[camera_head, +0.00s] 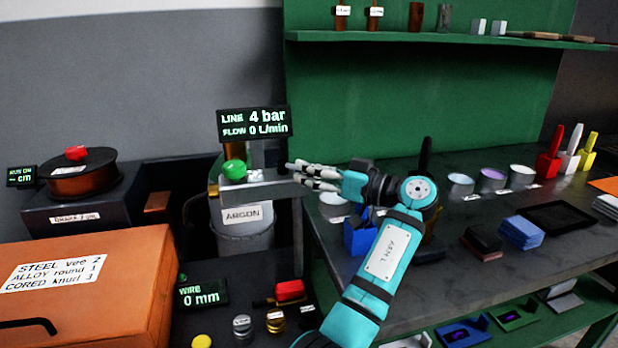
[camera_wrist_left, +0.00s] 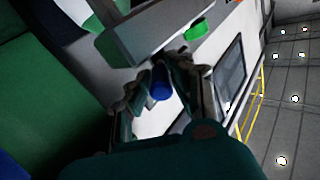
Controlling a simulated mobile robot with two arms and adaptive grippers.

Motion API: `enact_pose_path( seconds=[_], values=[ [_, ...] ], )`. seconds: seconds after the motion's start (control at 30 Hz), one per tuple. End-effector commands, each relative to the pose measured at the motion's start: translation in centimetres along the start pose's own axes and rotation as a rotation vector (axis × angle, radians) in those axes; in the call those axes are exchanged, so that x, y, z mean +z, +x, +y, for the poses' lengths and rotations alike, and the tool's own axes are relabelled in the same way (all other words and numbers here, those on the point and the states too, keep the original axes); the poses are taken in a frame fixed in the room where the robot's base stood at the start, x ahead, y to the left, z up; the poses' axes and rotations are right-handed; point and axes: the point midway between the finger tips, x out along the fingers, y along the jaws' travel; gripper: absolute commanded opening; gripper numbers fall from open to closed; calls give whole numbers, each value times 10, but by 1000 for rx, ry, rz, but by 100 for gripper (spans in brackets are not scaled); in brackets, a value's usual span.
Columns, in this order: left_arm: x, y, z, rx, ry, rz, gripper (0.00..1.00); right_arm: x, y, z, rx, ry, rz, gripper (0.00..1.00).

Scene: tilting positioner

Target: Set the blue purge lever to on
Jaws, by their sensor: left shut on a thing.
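My left gripper (camera_head: 297,173) reaches to the small grey shelf above the ARGON bin (camera_head: 241,240), its fingers pointing left. In the left wrist view, a blue cylindrical handle (camera_wrist_left: 161,84), which looks like the purge lever, sits between the two fingers of the left gripper (camera_wrist_left: 158,80). The fingers are shut on it. In the head view the lever is hidden by the fingers, and I cannot read its on or off mark. The display (camera_head: 254,123) above reads LINE 4 bar, FLOW 0 L/min. My right gripper is not in view.
A green knob (camera_head: 233,169) stands on the shelf left of my fingers. The dark workbench (camera_head: 400,290) on the right holds blue blocks (camera_head: 521,232), round dishes and bottles. An orange case (camera_head: 90,290) and a wire spool (camera_head: 78,172) are at the left.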

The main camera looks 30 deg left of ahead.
Motion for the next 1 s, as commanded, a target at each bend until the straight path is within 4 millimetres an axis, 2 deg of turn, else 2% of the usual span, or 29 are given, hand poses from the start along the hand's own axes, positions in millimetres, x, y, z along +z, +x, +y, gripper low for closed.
enact_pose_path(
  seconds=[0.2,0.4,0.43,0.6,1.0],
  values=[
    [-1,0,0,-7,-2,-1,0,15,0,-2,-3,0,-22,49],
    [-1,0,0,-6,-2,-1,0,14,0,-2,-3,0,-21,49],
    [-1,0,0,-6,-2,-1,21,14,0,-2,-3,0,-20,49],
    [-1,0,0,-7,-2,-1,43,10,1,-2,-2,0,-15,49],
    [0,-2,-1,-7,-1,-2,44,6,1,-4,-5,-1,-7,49]
  ],
)
